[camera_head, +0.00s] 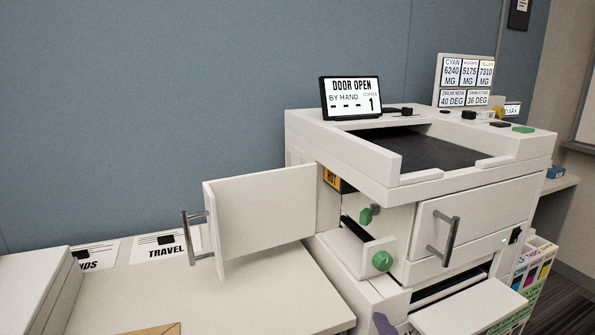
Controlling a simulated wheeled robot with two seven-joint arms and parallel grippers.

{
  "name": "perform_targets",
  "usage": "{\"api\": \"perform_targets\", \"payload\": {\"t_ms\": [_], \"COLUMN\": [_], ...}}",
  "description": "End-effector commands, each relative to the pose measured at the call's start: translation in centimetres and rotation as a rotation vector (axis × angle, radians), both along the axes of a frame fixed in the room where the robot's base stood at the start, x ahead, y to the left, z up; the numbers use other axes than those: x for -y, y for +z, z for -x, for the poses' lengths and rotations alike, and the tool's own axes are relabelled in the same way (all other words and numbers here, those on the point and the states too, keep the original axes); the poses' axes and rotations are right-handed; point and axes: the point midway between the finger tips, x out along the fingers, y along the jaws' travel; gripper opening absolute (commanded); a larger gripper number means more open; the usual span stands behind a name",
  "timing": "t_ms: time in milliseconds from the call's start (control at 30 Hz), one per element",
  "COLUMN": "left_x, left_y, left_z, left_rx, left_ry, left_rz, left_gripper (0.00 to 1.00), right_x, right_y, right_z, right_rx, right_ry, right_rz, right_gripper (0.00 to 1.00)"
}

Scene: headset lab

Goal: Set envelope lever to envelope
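The printer (345,165) stands at the right with its left side door (262,213) swung open. Inside the opening are two green handles, an upper green lever (367,215) and a lower round green knob (382,261) on a white block. I cannot tell which, if either, is the envelope lever, and no envelope marking is legible. The printer's small screen (351,98) reads "DOOR OPEN", "BY HAND" and copies 1. A brown paper item (153,329), perhaps an envelope, shows partly at the bottom edge. Neither gripper is in view.
The white side table (240,290) is mostly clear below the open door. The closed front door (473,222) has a metal handle. A white tray (468,308) juts out below it. A purple part (385,325) shows at the bottom edge. Cartons (535,270) stand at the right.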

Motion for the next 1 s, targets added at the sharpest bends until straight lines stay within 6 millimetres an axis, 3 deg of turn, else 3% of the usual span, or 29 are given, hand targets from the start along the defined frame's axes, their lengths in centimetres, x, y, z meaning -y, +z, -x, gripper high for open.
{"api": "perform_targets", "payload": {"t_ms": [167, 333, 400, 500, 667, 1000], "left_x": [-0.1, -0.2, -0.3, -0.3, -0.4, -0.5], "left_y": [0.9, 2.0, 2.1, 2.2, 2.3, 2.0], "left_z": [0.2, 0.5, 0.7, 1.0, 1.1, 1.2], "left_rx": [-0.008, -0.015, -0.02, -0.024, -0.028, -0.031], "left_ry": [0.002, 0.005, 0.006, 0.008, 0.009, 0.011], "left_rz": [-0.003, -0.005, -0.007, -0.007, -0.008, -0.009], "left_gripper": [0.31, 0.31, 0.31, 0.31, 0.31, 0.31], "right_x": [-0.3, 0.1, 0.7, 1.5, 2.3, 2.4], "right_y": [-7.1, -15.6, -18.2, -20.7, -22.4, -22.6], "right_z": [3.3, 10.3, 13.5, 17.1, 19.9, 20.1], "right_rx": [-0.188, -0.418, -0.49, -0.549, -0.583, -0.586], "right_ry": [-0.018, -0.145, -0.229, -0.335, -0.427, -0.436], "right_rz": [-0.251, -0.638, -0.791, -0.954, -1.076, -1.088], "right_gripper": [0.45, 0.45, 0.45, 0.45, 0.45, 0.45]}}
